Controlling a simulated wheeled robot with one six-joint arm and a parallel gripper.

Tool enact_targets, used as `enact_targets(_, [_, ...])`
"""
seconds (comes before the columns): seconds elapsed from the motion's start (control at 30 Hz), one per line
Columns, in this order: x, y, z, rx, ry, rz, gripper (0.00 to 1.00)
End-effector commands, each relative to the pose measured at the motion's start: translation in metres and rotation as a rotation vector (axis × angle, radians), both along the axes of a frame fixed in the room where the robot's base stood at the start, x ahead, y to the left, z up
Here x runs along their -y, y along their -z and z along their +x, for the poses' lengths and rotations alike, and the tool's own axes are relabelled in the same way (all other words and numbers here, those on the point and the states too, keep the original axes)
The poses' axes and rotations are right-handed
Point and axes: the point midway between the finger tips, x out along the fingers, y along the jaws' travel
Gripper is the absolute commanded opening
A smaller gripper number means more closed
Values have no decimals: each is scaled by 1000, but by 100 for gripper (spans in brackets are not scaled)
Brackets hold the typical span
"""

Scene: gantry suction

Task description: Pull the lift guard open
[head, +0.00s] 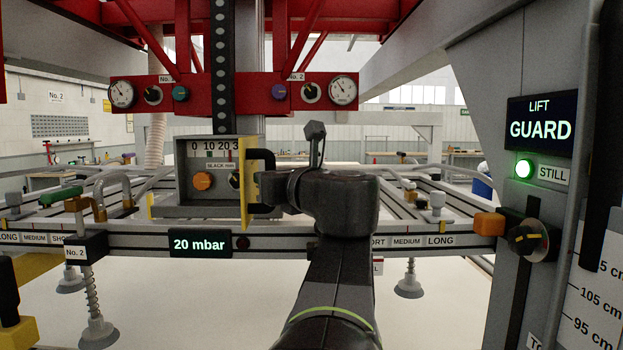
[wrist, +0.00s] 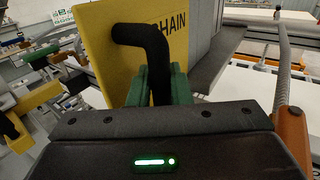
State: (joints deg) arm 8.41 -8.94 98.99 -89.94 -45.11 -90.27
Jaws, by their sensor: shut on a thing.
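The lift guard, a yellow panel (head: 249,186) with a black handle (head: 263,157), stands nearly edge-on in the head view, swung out at the right side of a grey box (head: 222,207). The box front is uncovered, showing a scale and an orange knob. In the wrist view the panel (wrist: 101,45) carries the word "CHAIN", and its bent black handle (wrist: 148,40) rises in front of it. My gripper (wrist: 152,84) has green fingers shut on that handle. In the head view the fingers are largely hidden at the panel.
A "LIFT GUARD" sign (head: 541,123) hangs on the right column above a green lamp (head: 524,169) marked "STILL". A black and orange knob (head: 526,238) is below. Red framework with gauges hangs overhead. A rail with a "20 mbar" display (head: 200,243) crosses beneath the box.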

Motion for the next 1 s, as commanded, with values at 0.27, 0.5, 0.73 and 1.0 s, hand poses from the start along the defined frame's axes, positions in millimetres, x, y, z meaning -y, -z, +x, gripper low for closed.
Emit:
enact_targets(0.27, [0,1,0,-2,1,1,37])
enact_targets(0.5, [1,0,-1,-1,1,1,37])
enact_targets(0.73, [12,0,-14,1,6,1,37])
enact_targets(1.0, [34,0,-44,1,7,1,37])
